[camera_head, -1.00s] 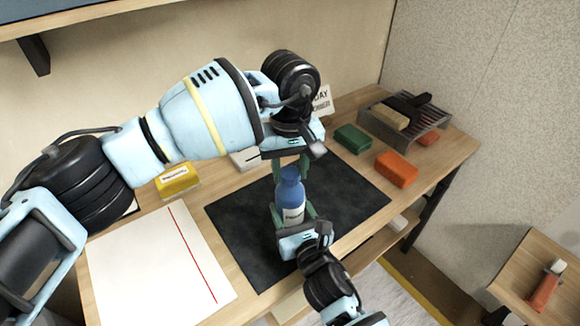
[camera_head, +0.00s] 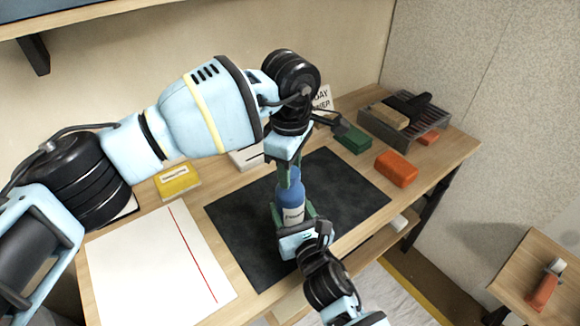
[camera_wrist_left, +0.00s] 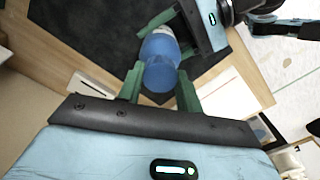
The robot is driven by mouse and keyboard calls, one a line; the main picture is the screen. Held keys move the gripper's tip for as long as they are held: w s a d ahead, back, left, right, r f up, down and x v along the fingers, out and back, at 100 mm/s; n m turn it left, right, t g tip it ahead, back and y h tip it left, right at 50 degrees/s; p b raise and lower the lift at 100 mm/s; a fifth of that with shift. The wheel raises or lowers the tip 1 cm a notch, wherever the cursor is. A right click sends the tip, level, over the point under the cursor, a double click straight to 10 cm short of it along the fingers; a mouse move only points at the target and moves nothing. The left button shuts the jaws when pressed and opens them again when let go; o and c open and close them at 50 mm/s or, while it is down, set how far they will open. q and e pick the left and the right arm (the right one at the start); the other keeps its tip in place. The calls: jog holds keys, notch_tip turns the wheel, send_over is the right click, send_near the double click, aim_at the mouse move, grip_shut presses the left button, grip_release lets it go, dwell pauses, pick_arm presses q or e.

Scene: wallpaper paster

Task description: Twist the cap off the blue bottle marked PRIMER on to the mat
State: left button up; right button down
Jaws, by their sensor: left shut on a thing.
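The blue PRIMER bottle (camera_head: 291,195) stands upright over the dark mat (camera_head: 345,190), its white label facing the front. In the left wrist view, its rounded blue top (camera_wrist_left: 160,62) is seen from above. My left gripper (camera_head: 290,172) points down from above, shut on the cap at the bottle's top; the fingers hide most of the cap. In the left wrist view, the left gripper's green fingers (camera_wrist_left: 160,88) lie on both sides of the top. My right gripper (camera_head: 295,214) comes from the front, its fingers closed around the bottle's lower body.
A green block (camera_head: 353,139) and an orange block (camera_head: 396,169) lie right of the mat. A tray with a brush (camera_head: 405,118) stands at the back right. A yellow box (camera_head: 177,182) and white sheet (camera_head: 150,265) are on the left.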

pick_arm(q)
jog(key=n, duration=0.6)
jog(key=shift+n, duration=0.3)
jog(key=n, duration=1.2)
jog(key=shift+n, duration=0.4)
pick_arm(e)
jog(key=shift+f, duration=0.1)
pick_arm(q)
jog(key=n, duration=0.6)
jog(key=shift+r, duration=0.1)
jog(key=shift+r, duration=0.1)
jog(key=shift+r, duration=1)
